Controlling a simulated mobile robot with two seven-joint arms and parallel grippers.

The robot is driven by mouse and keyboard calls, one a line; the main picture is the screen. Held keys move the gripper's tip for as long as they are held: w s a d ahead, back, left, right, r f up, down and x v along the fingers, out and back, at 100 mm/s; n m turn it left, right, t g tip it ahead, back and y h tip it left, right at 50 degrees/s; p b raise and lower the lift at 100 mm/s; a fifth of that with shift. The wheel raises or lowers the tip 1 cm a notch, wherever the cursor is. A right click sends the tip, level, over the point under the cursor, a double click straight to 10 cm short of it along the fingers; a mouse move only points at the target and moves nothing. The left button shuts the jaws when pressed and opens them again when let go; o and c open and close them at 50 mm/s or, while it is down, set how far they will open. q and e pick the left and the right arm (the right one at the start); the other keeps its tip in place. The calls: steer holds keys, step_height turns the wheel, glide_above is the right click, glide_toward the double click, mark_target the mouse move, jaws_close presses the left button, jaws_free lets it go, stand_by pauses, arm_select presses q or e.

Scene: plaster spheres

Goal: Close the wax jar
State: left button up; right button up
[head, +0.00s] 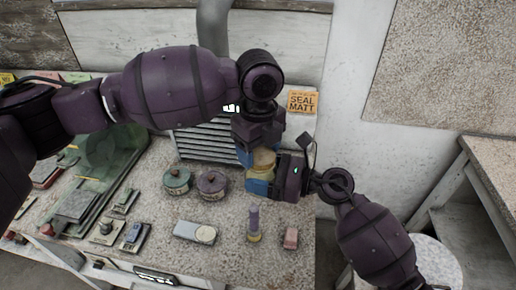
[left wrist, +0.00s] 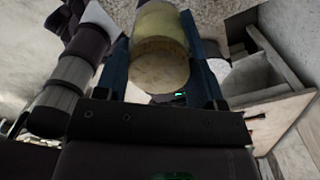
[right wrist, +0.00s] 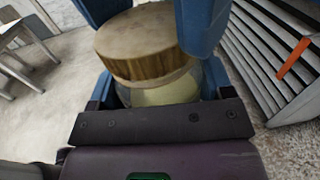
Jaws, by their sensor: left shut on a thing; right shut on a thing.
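The wax jar (right wrist: 165,92) is clear glass with pale yellow wax inside. It also shows in the left wrist view (left wrist: 158,22). Its round wooden lid (right wrist: 135,40) sits over the mouth, looking slightly tilted in the right wrist view; I cannot tell whether it is fully seated. My left gripper (head: 259,154) comes down from above and its blue fingers are shut on the lid, one on each side. My right gripper (head: 259,184) comes in from the right and is shut on the jar's body. The fingers hide parts of the jar, held above the table.
A green lidded pot (head: 177,181) and a purple one (head: 212,185) stand left of the jar. A purple-topped bottle (head: 254,222) and a pink block (head: 291,237) are in front. A slatted grey unit (head: 205,143) and a "SEAL MATT" card (head: 302,102) are behind.

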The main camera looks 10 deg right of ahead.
arm_select(q)
steer(key=m, duration=0.5)
steer(key=shift+d+m, duration=0.15)
steer(key=shift+m, duration=0.15)
steer(key=m, duration=0.5)
steer(key=shift+d, duration=0.15)
steer(key=m, duration=0.6)
steer(key=shift+d, duration=0.1)
steer(key=m, duration=0.4)
steer(key=shift+s+d+m, duration=0.1)
steer(key=shift+s+m, duration=0.05)
steer(key=shift+m, duration=0.25)
steer(key=o, duration=1)
steer(key=shift+c, duration=0.2)
steer(key=shift+r, duration=2.25)
